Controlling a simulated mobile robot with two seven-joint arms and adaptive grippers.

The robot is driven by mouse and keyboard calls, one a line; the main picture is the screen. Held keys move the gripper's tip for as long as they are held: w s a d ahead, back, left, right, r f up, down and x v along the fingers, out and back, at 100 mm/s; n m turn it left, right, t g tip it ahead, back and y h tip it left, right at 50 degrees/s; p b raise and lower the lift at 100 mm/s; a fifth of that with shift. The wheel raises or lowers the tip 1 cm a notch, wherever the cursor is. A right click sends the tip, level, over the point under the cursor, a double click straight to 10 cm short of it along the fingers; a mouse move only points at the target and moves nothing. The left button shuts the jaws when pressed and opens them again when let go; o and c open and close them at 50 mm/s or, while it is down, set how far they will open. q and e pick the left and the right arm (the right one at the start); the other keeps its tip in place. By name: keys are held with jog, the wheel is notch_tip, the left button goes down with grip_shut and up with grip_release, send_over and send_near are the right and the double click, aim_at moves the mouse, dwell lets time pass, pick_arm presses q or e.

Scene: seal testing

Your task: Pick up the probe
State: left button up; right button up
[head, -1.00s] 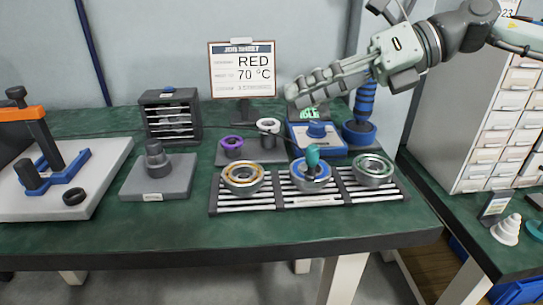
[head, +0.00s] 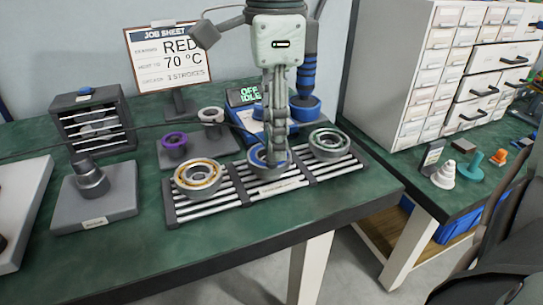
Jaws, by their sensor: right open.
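My right gripper (head: 275,152) points straight down over the middle of the rack, its fingers in front of the blue-ringed bearing (head: 256,160). Its jaws are open. The teal-handled probe, seen earlier standing at that bearing, is hidden behind or between the fingers, and I cannot tell whether they touch it. My left gripper is not in view.
The slatted rack (head: 233,203) also holds an orange-ringed bearing (head: 197,177) at left and a green-ringed one (head: 327,143) at right. Behind are a blue device with an "OFF IDLE" display (head: 243,96) and the job sheet (head: 166,60). Green table (head: 150,250) is clear in front.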

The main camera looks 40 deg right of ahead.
jog(key=shift+f, duration=0.55)
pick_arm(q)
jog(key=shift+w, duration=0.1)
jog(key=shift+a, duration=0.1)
pick_arm(e)
grip_shut()
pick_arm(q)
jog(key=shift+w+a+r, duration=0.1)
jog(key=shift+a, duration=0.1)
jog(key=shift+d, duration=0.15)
pick_arm(e)
jog(key=shift+r, duration=0.15)
jog(key=shift+r, duration=0.2)
pick_arm(q)
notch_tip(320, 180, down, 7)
jog(key=p, duration=0.3)
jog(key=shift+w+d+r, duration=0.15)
pick_arm(e)
notch_tip(320, 180, up, 27)
jog(key=shift+r, duration=0.2)
